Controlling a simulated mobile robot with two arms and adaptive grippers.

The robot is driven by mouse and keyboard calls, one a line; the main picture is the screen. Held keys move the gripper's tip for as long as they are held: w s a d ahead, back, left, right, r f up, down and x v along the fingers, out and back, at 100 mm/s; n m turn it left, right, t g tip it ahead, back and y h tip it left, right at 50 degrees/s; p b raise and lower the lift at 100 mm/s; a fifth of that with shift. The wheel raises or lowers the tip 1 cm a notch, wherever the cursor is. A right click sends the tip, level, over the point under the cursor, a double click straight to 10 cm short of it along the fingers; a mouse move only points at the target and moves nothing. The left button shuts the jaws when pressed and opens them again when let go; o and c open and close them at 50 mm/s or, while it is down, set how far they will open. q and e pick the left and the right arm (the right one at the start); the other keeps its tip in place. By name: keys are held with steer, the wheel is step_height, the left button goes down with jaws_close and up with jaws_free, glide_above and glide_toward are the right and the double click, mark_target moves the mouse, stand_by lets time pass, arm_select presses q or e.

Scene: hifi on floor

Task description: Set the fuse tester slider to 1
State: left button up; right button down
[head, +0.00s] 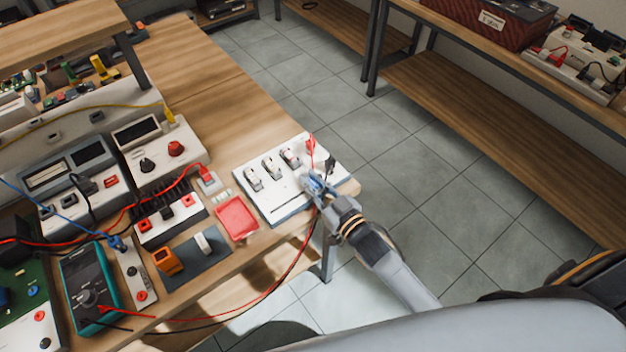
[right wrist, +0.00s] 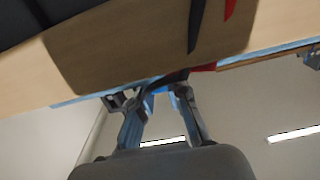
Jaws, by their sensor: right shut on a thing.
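The white panel that looks like the fuse tester (head: 283,207) lies at the right end of the workbench. It has several fuse holders (head: 272,167) in a row and a long slot along its front part. A red plug (head: 310,143) and a black plug (head: 330,164) stand at its right side. My right gripper (head: 316,184) is at the right end of the slot, shut on what appears to be the slider; its fingers hide the knob. In the right wrist view the fingers (right wrist: 158,92) close at the panel's edge. No scale marks are readable. My left gripper is out of view.
A red tray (head: 237,218) lies just left of the panel. Meters, boxes and loose red and black leads crowd the bench (head: 205,110) further left. A red lead hangs below its front edge. Open tiled floor lies right, before a shelf (head: 480,100).

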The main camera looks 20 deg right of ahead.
mark_target(276, 214)
steer(key=s+a, duration=0.1)
steer(key=a, duration=0.2)
steer(key=s+a, duration=0.1)
steer(key=a, duration=0.3)
steer(key=s+a, duration=0.2)
steer(key=a, duration=0.1)
steer(key=shift+a, duration=0.3)
steer(key=shift+f, duration=0.1)
steer(key=c, duration=1.3)
jaws_free()
steer(key=shift+s+d, duration=0.2)
steer(key=shift+s, duration=0.25)
steer(key=v, duration=1.1)
steer(key=shift+a, duration=0.1)
